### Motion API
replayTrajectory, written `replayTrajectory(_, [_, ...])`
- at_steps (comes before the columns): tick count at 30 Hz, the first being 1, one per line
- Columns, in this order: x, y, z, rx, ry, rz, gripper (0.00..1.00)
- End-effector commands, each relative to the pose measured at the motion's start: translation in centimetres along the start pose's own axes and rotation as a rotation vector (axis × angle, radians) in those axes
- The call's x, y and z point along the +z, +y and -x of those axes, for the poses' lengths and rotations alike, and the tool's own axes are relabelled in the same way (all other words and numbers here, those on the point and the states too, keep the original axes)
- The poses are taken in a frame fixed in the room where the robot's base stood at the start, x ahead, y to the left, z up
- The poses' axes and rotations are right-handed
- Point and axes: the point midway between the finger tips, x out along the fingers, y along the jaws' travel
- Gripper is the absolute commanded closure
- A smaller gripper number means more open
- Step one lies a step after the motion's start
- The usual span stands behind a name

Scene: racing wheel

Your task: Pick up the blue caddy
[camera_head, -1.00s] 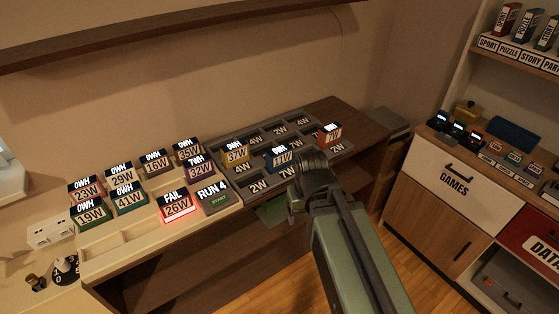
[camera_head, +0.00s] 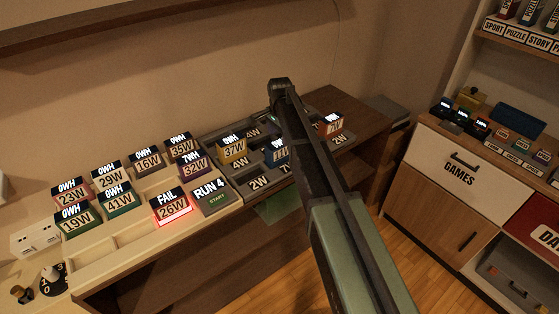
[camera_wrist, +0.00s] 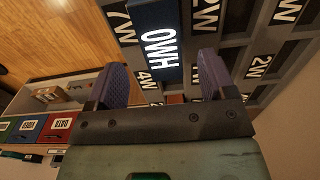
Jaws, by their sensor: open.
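The blue caddy (camera_head: 281,153), marked 11W, stands in the grey slotted rack (camera_head: 240,181) and is partly hidden behind my arm in the head view. In the wrist view the blue caddy (camera_wrist: 158,40) shows its lit OWH face, with its near end close to the gap between my fingers. My gripper (camera_wrist: 163,80) is open and empty, one purple-grey finger to each side of the caddy's line. I cannot tell how far above the caddy the fingers are. In the head view my gripper's fingers are hidden behind my arm.
A yellow caddy (camera_head: 233,150) marked 37W stands left of the blue one, and an orange caddy (camera_head: 330,124) stands to its right. Several caddies fill the pale tray at left, including a red-lit 26W one (camera_head: 171,210). A games cabinet (camera_head: 458,175) stands at right.

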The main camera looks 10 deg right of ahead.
Motion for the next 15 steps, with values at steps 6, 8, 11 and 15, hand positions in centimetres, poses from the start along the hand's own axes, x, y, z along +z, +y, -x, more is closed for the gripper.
replayTrajectory(6, [0.0, 0.0, -1.7, 0.000, 0.000, 0.001, 0.23])
replayTrajectory(8, [0.0, 0.0, -2.2, 0.000, 0.000, 0.001, 0.23])
replayTrajectory(11, [0.0, -0.1, -4.2, 0.000, 0.000, 0.002, 0.23])
replayTrajectory(15, [0.0, -0.1, -6.8, 0.000, 0.000, 0.002, 0.23])
